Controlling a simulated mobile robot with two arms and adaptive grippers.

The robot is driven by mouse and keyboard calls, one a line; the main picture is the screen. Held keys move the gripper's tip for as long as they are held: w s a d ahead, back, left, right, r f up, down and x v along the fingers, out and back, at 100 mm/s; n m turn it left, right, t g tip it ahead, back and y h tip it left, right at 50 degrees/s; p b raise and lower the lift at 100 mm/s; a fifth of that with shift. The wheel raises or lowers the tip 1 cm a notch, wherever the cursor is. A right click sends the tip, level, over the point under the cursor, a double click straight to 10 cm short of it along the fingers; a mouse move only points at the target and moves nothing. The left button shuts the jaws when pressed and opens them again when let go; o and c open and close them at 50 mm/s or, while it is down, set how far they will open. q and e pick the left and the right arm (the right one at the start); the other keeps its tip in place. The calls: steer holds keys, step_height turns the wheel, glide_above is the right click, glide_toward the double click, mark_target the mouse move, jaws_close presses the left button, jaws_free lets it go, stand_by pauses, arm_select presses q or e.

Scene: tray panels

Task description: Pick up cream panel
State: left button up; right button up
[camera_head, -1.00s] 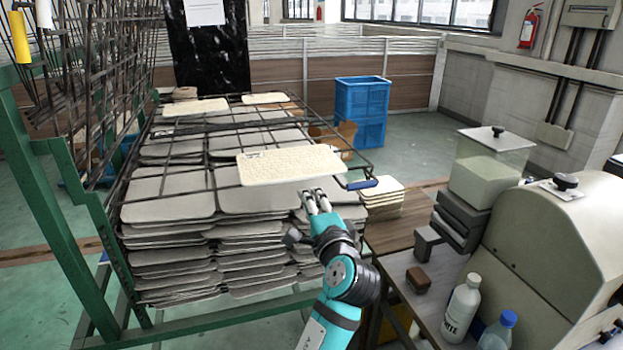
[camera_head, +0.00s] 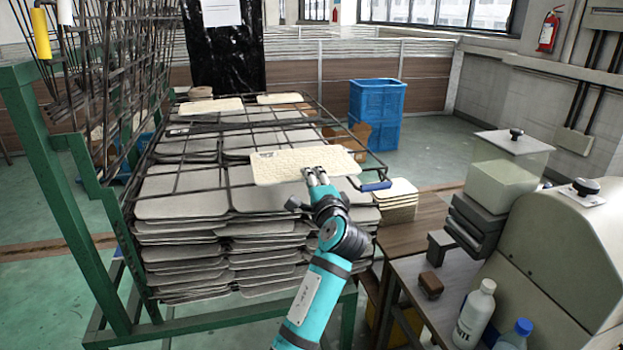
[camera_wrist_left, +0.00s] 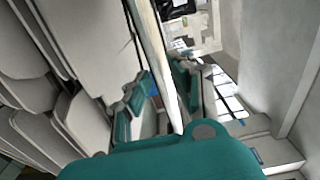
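The cream panel (camera_head: 285,164) lies flat on the wire rack on top of the stacks, with a small dark mark at its back left corner. My left gripper (camera_head: 317,177) is at the panel's front edge, right of its middle. In the left wrist view the panel's edge (camera_wrist_left: 158,60) runs between the two fingers of the gripper (camera_wrist_left: 160,92). The fingers stand apart, with a visible gap between the left-hand finger and the panel. The lower finger's contact is hidden in the head view. My right gripper is not in view.
The wire rack (camera_head: 231,188) has a blue-handled bar (camera_head: 376,186) just right of the gripper. Other cream panels (camera_head: 211,106) lie at the back, and a small stack (camera_head: 397,197) sits to the right. A machine (camera_head: 560,235) and bottles (camera_head: 474,312) stand at the right.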

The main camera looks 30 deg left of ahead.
arm_select(q)
jaws_close()
stand_by(0.3)
stand_by(0.7)
steer(key=s+d+r+p, duration=0.5)
steer(key=d+r+p, duration=0.1)
steer(key=p, duration=0.1)
steer(key=shift+s+r, duration=0.15)
steer(key=shift+r, duration=0.1)
stand_by(0.6)
